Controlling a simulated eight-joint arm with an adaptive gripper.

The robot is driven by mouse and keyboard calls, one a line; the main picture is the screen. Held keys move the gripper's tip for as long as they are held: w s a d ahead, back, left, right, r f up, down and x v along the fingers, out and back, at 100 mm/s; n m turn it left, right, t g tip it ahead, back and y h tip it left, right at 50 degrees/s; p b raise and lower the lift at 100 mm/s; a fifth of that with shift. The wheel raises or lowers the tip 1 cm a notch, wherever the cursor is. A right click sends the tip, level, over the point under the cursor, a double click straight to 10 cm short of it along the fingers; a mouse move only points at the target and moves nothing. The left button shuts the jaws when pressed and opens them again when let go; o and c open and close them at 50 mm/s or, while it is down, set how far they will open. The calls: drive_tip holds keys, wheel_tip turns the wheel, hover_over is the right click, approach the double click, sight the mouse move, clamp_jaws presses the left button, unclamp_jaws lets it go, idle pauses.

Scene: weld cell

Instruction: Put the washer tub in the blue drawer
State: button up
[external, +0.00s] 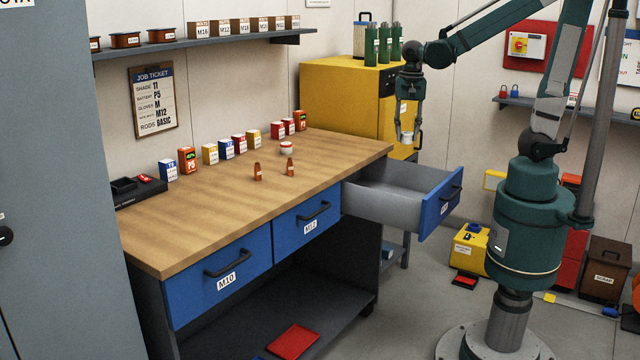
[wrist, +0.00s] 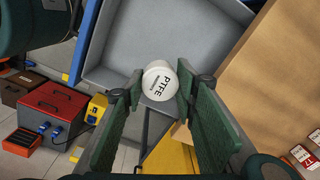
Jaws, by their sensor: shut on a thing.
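A white tub (wrist: 158,82) marked PTFE, with smaller print below, is between the fingertips of my gripper (wrist: 160,90) in the wrist view. My gripper (external: 408,128) is shut on the tub (external: 407,137), which hangs in the air near the right end of the bench in the external view. The right-hand blue drawer (external: 440,206) is pulled out, and its grey inside (external: 385,188) looks empty. In the wrist view the tub overlaps the edge of the grey drawer (wrist: 150,35); I cannot tell whether it is fully over the opening.
Two more blue drawers (external: 220,280) are shut. The wooden bench top (external: 220,210) bears a red-and-white tub (external: 286,148), two small brown bottles (external: 290,167) and several boxes along the wall. A yellow cabinet (external: 340,95) with green bottles stands behind my gripper.

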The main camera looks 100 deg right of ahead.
wheel_tip(320, 180, down, 15)
idle(0.5)
drive_tip(key=shift+r, duration=0.1)
drive_tip(key=shift+f+b, duration=0.9)
drive_tip(key=shift+f, duration=2)
drive_tip(key=shift+f+b, duration=0.65)
drive_tip(key=shift+f, duration=1.45)
drive_tip(key=shift+f, duration=0.15)
drive_tip(key=o, duration=0.9)
